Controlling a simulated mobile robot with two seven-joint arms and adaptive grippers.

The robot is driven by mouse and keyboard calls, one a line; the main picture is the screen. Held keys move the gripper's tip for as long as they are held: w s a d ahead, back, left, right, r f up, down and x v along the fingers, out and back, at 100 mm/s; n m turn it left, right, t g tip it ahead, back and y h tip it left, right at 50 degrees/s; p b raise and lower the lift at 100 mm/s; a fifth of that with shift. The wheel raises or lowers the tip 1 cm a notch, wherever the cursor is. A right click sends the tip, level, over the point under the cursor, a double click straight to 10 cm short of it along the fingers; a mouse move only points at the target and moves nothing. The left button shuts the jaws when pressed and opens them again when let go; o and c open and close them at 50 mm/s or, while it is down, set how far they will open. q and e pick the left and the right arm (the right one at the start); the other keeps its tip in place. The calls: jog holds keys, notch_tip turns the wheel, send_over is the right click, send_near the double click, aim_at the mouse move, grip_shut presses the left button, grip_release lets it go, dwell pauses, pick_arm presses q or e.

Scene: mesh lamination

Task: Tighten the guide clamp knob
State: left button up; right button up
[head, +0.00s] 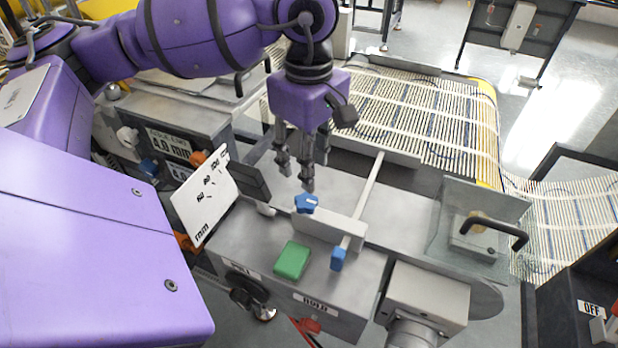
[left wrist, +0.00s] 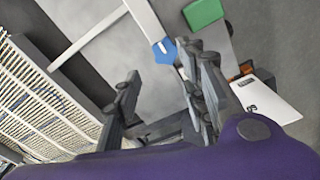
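The blue star-shaped knob (head: 306,203), which I take to be the guide clamp knob, sits beside a grey block on the machine's metal bed, with a white mark on top. It also shows in the left wrist view (left wrist: 164,50), beyond the fingertips. My left gripper (head: 302,172) points down just above and behind the knob, apart from it as far as I can tell. In the left wrist view its fingers (left wrist: 165,90) are spread with nothing between them. My right gripper is in neither view.
A light bar (head: 366,196) crosses the bed right of the knob, with a blue piece (head: 337,258) near its front end. A green block (head: 292,260) stands in front. A white scale plate (head: 205,196) is left; a black handle (head: 503,229) is right. Striped mesh (head: 420,110) lies behind.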

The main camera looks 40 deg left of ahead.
pick_arm(q)
notch_tip(320, 180, up, 4)
jog(key=shift+r, duration=0.1)
dwell(0.7)
